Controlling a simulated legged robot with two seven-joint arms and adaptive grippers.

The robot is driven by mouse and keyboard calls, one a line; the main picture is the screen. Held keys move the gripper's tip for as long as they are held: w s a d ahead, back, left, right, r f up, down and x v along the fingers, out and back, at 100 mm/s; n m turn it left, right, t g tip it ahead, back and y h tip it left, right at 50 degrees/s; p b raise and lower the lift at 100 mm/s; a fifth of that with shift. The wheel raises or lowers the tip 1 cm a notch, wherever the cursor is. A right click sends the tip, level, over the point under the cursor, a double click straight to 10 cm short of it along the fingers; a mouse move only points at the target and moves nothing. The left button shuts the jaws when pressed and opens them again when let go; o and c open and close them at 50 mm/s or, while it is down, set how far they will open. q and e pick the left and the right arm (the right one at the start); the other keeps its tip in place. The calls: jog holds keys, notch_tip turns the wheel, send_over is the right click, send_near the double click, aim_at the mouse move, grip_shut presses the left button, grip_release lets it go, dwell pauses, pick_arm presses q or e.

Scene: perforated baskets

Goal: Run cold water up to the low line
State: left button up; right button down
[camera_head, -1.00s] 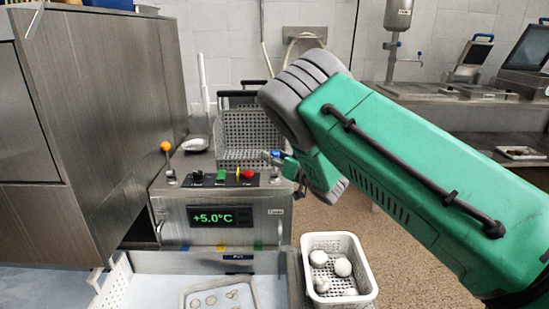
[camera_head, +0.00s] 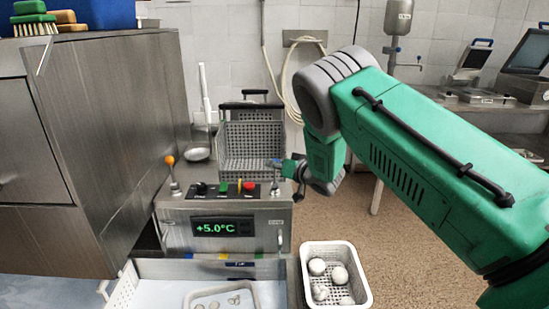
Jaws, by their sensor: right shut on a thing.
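A steel control unit (camera_head: 180,222) shows +5.0°C on its green display (camera_head: 222,227). An orange-knobbed lever (camera_head: 170,165) stands on its left, and a blue-tipped lever (camera_head: 275,161) on its right. My right gripper (camera_head: 283,167) is shut on the blue-tipped lever, its fingers small and partly hidden by my wrist. Below the unit is a pale basin (camera_head: 150,268), cut off by the lower picture edge. Small blue, yellow and green marks show at the unit's lower edge. I cannot make out a water level or the low line. My left gripper is out of view.
A perforated basket (camera_head: 252,138) stands behind the unit. A white basket (camera_head: 310,249) with several pale round items is right of the basin. A tray (camera_head: 192,295) with round pieces lies in the basin. A steel cabinet (camera_head: 110,120) blocks the left.

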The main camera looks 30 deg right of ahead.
jog(key=shift+w+d+r+m+g+p, duration=0.4)
jog(key=shift+w+p, duration=0.1)
jog(key=shift+p, duration=0.15)
jog(key=shift+w+f, duration=0.15)
jog(key=shift+f, duration=0.05)
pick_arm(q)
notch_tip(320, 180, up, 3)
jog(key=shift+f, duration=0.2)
pick_arm(e)
jog(key=shift+w+d, duration=0.1)
jog(key=shift+w, duration=0.05)
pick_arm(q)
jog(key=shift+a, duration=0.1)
pick_arm(e)
jog(key=shift+w+d, duration=0.1)
jog(key=shift+w, duration=0.05)
jog(key=c, duration=1.3)
grip_release()
jog(key=shift+o, duration=0.2)
jog(key=shift+d+f, duration=0.1)
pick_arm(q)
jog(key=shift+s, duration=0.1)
pick_arm(e)
jog(key=v, duration=1.1)
jog(key=shift+s+d, duration=0.2)
jog(key=shift+s, duration=0.2)
